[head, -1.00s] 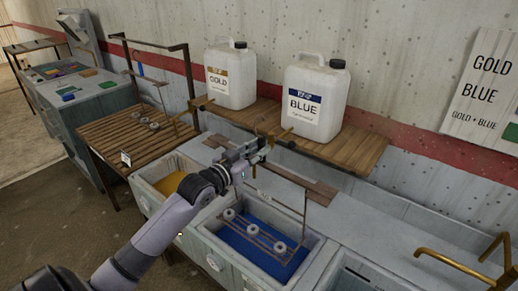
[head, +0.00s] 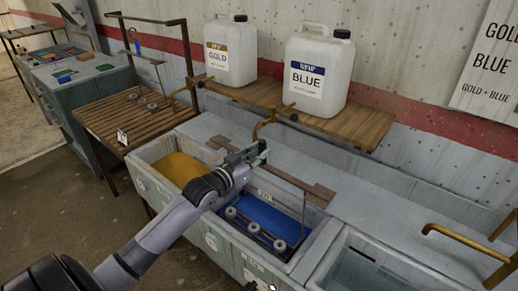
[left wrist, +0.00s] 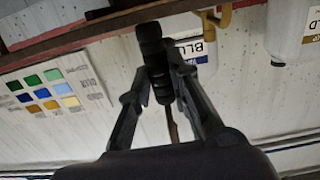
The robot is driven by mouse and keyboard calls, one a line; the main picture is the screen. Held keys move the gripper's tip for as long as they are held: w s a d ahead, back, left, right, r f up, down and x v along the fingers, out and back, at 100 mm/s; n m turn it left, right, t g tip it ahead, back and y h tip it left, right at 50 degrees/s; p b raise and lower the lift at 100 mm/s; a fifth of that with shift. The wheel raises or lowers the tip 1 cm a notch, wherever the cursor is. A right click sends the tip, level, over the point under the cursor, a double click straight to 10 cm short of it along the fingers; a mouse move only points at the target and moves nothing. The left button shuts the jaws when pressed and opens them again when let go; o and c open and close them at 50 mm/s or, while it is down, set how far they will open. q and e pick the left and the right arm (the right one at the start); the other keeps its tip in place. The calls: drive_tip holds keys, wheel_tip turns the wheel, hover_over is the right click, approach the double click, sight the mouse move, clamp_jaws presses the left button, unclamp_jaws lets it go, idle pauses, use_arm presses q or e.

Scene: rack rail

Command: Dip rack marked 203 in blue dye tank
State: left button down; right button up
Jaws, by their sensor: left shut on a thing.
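My left gripper (head: 250,155) is above the blue dye tank (head: 318,222). It is shut on a dark handle (left wrist: 152,62), which shows between the fingers in the left wrist view. A rack with three pale round pieces (head: 253,228) is inside the blue tank, with a thin upright rod (head: 304,208) at its right end. The handle appears to belong to this rack. I cannot read a number on it, nor tell how deep it sits in the blue dye (head: 270,213). My right gripper is not in view.
The gold tank (head: 180,168) is left of the blue one. Another rack with a small tag (head: 122,138) is on the slatted table (head: 125,108). GOLD (head: 229,60) and BLUE (head: 317,72) jugs stand on the shelf (head: 370,126). A brass tap (head: 465,262) is at right.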

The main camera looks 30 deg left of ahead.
sight(260, 167)
use_arm(q)
wheel_tip(260, 167, down, 6)
drive_tip(key=b, duration=0.3)
idle(7.4)
